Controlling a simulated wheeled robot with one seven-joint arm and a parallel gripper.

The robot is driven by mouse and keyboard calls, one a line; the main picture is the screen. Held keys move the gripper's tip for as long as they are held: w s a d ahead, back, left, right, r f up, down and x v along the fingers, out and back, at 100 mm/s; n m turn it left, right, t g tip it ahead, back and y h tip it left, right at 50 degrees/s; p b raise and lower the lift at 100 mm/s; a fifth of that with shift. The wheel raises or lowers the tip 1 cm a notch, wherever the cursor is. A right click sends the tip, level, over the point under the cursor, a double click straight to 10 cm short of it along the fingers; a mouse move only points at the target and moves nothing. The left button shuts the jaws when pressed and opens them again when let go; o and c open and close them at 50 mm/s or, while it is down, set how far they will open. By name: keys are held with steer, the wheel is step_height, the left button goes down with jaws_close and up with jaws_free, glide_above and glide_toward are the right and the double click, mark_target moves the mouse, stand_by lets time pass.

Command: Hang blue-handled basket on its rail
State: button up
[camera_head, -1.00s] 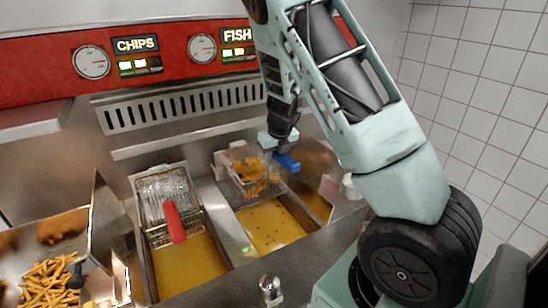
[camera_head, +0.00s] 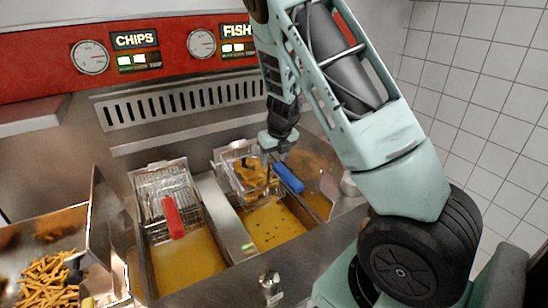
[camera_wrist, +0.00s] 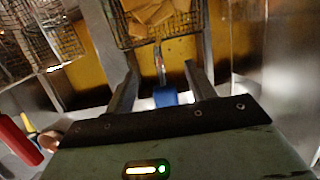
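The blue-handled basket (camera_head: 226,165) is a wire basket with brown fried pieces in it, above the right-hand vat of yellow oil (camera_head: 268,224). Its back edge is at the rear of the vat; whether it is hooked on the rail there is too small to tell. Its blue handle (camera_head: 288,177) points forward and right. My gripper (camera_head: 274,158) is just above and behind the handle. In the wrist view, the fingers of my gripper (camera_wrist: 162,88) are spread, with the blue handle (camera_wrist: 165,97) between them and gaps on both sides. The basket's wire front (camera_wrist: 128,35) shows beyond.
A red-handled basket (camera_head: 160,190) hangs at the rear of the left vat (camera_head: 190,264). A tray of chips (camera_head: 48,280) is at far left. The red control panel (camera_head: 60,62) is behind. A steel divider (camera_head: 222,215) separates the vats.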

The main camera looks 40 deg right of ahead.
steer(key=p+v, duration=0.1)
steer(key=v, duration=1.6)
steer(key=shift+r, duration=0.2)
steer(key=shift+s, duration=0.1)
steer(key=s+a+f+n+g+y+b, duration=0.1)
steer(key=s+a+f+n+b, duration=0.25)
steer(key=a+n, duration=0.5)
steer(key=s+a+f+n+y+b, duration=0.15)
steer(key=a+f+n, duration=0.25)
steer(key=a+n, duration=0.4)
steer(key=s+a+f+n+g+y+b, duration=0.1)
steer(key=s+a+f+n+b, duration=0.2)
steer(key=a+n, duration=0.55)
steer(key=s+a+f+n+h+b, duration=0.1)
steer(key=s+a+f+n+b, duration=0.1)
steer(key=s+a+n, duration=0.4)
steer(key=s+a+f+n+g+h+b, duration=0.1)
steer(key=s+a+f+n+b, duration=0.2)
steer(key=s+n, duration=0.7)
steer(key=a+f+n, duration=0.1)
steer(key=a+n, duration=0.1)
steer(key=n, duration=0.3)
steer(key=shift+s+a+f+n+b, duration=0.2)
steer(key=shift+a+f+n+b, duration=0.15)
steer(key=shift+a+f+n, duration=0.05)
